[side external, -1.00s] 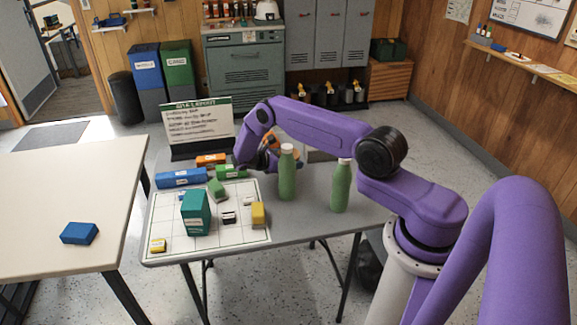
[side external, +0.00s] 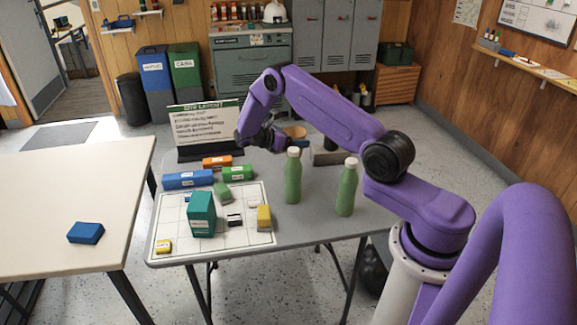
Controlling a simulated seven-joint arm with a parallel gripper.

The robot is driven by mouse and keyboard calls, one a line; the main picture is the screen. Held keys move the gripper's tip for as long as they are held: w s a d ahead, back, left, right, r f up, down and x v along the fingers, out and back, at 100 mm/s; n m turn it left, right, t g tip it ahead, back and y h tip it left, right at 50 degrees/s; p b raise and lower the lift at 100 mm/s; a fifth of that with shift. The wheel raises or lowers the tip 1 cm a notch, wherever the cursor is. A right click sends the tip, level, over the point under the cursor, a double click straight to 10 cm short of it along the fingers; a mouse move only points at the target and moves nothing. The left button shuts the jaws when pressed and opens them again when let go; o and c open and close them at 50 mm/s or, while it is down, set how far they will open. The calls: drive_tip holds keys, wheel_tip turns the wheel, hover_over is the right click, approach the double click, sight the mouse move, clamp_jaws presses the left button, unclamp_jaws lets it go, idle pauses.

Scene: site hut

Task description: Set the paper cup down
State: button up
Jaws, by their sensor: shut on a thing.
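My gripper (side external: 277,141) is over the far part of the grey folding table, left of the nearer green bottle's cap. It is shut on the paper cup (side external: 295,131), which shows as a small tan shape just right of the fingers. The wrist and the bottle cap partly hide the grip. I cannot tell whether the cup's base touches the table, nor its exact tilt.
Two green bottles (side external: 293,178) (side external: 347,188) stand near the cup on the grey table (side external: 300,222). A white grid sheet (side external: 175,228) with several coloured boxes fills the left; a sign (side external: 207,126) stands behind.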

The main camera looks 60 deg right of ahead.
drive_tip(key=w+a+r+n+t, duration=0.1)
drive_tip(key=a+r+t, duration=0.1)
drive_tip(key=w+a+r+n+t, duration=0.1)
drive_tip(key=a+r+n, duration=0.1)
drive_tip(key=w+a+r+n+t+h, duration=0.1)
drive_tip(key=w+a+r+t, duration=0.1)
drive_tip(key=r, duration=0.1)
drive_tip(key=shift+w+a+n+t, duration=0.1)
drive_tip(key=shift+a+n+t, duration=0.15)
drive_tip(key=shift+n+t, duration=0.05)
drive_tip(key=s+a+r+n+t+y, duration=0.1)
drive_tip(key=a+r+n+t+y, duration=0.1)
drive_tip(key=a+r+n+t, duration=0.4)
drive_tip(key=s+a+r+n+t+y, duration=0.2)
drive_tip(key=a+r+n+t, duration=0.15)
drive_tip(key=a, duration=0.55)
drive_tip(key=s+a+n+t+y, duration=0.1)
drive_tip(key=s+a+y, duration=0.1)
drive_tip(key=s+a+r+n+t+y, duration=0.1)
drive_tip(key=s+a+n+y, duration=0.1)
drive_tip(key=s+a+r+n+t+y, duration=0.1)
drive_tip(key=s+a+n+y, duration=0.1)
drive_tip(key=s, duration=0.1)
drive_tip(key=shift+a+r+t, duration=0.15)
drive_tip(key=shift+a+t, duration=0.1)
drive_tip(key=shift+a, duration=0.05)
drive_tip(key=shift+r, duration=0.1)
